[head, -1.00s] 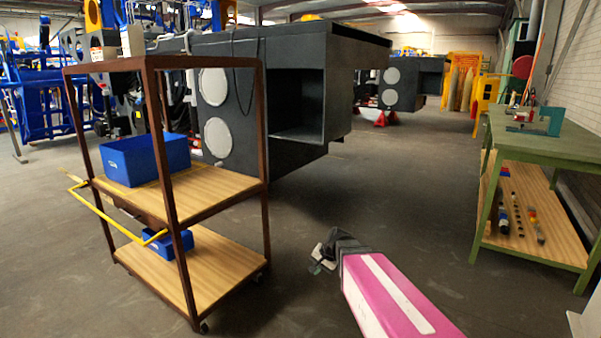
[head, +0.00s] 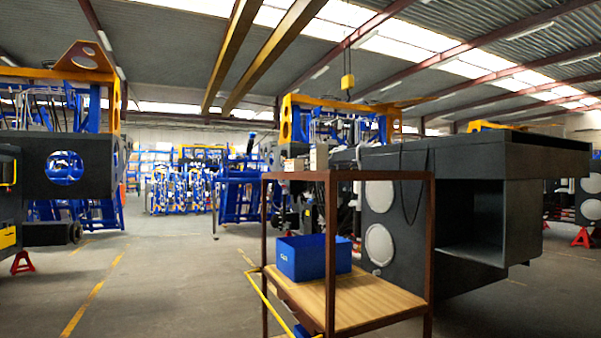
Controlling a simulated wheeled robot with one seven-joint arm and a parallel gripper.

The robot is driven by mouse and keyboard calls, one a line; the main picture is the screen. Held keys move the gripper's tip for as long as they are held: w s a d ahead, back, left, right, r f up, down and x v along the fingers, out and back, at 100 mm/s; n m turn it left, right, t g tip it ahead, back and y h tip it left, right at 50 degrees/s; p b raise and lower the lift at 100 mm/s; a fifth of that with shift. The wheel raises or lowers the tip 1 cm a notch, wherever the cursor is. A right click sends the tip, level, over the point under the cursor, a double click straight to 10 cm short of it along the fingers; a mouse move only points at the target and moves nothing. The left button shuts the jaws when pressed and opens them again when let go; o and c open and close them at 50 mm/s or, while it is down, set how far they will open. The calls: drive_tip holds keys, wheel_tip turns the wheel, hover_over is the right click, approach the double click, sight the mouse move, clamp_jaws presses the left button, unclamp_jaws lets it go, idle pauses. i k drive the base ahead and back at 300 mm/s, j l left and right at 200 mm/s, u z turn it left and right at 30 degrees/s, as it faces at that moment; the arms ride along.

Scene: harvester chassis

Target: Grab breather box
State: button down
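No part in view is clearly recognisable as the breather box. A small light box (head: 295,164) and a taller grey-white box (head: 319,158) stand on top of the brown-framed cart (head: 331,230); I cannot tell whether either is the breather box. A blue bin (head: 312,257) sits on the cart's wooden middle shelf (head: 372,298); its contents are hidden. My gripper is outside the head view.
A dark harvester chassis (head: 470,165) stands close behind and right of the cart. Another dark chassis (head: 85,170) is at the left. Open floor (head: 160,280) lies left of the cart.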

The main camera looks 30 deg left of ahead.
sight(290, 165)
drive_tip(key=j, duration=0.85)
drive_tip(key=k+j+z, duration=0.1)
drive_tip(key=j, duration=1.55)
drive_tip(key=k+j, duration=0.15)
drive_tip(key=j, duration=0.65)
drive_tip(key=i+j, duration=0.15)
drive_tip(key=j, duration=0.35)
drive_tip(key=i+j+z, duration=0.1)
drive_tip(key=j, duration=0.4)
drive_tip(key=i+j, duration=0.15)
drive_tip(key=j, duration=0.4)
drive_tip(key=i+j+z, duration=0.1)
drive_tip(key=j, duration=0.4)
drive_tip(key=i+j, duration=0.15)
drive_tip(key=j, duration=0.4)
drive_tip(key=i+j, duration=0.15)
drive_tip(key=j, duration=0.35)
drive_tip(key=i+j+z, duration=0.1)
drive_tip(key=j, duration=0.4)
drive_tip(key=i+j, duration=0.15)
drive_tip(key=j, duration=0.3)
drive_tip(key=i+j+z, duration=0.1)
drive_tip(key=j, duration=0.4)
drive_tip(key=i+j, duration=0.1)
drive_tip(key=j, duration=0.4)
drive_tip(key=i+z, duration=0.05)
